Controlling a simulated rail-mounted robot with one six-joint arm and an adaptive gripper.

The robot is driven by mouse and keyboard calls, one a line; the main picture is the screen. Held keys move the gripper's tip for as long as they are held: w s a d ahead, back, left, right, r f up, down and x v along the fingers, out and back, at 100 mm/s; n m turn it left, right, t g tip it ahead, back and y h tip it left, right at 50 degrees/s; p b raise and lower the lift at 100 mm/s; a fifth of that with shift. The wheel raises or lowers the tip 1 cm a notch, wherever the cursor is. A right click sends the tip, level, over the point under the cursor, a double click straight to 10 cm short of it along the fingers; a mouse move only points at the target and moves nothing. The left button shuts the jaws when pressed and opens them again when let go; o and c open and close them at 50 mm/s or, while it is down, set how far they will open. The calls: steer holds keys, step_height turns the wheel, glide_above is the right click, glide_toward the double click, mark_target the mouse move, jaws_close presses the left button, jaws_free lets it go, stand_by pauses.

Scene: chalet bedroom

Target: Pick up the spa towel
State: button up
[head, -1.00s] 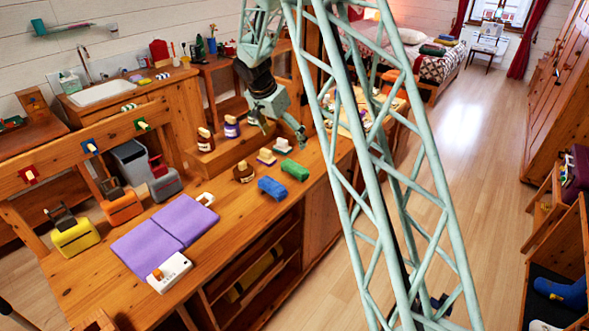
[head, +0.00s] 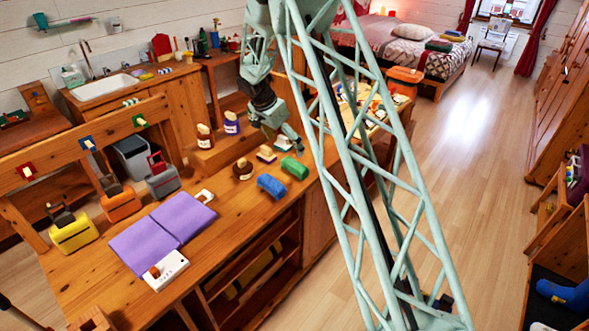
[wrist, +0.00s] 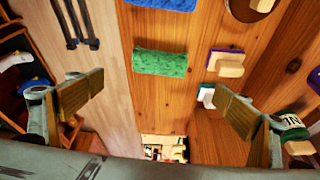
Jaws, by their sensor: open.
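A green rolled towel (head: 294,167) lies on the wooden counter, and a blue rolled towel (head: 272,186) lies nearer the front. Which of them is the spa towel, I cannot tell. My gripper (head: 284,143) is just behind the green roll and above the counter, its jaws open and empty. In the wrist view the green roll (wrist: 160,63) lies ahead, between the lines of the two spread fingers of my gripper (wrist: 160,92) and apart from both. The blue roll (wrist: 162,4) is cut off at the top edge there.
Small blocks with handles (head: 266,154) and a round brown one (head: 242,169) stand left of the rolls. Bottles (head: 205,137) stand on a raised wooden step behind. A purple mat (head: 165,232) lies farther left. The counter's front edge is close to the rolls.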

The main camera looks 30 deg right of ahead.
mark_target(294, 163)
steer(key=shift+f, duration=0.15)
steer(key=shift+x, duration=4.2)
steer(key=shift+x, duration=2.55)
steer(key=shift+s+a+f, duration=0.1)
steer(key=shift+s, duration=0.05)
steer(key=shift+c, duration=0.5)
steer(key=c, duration=0.8)
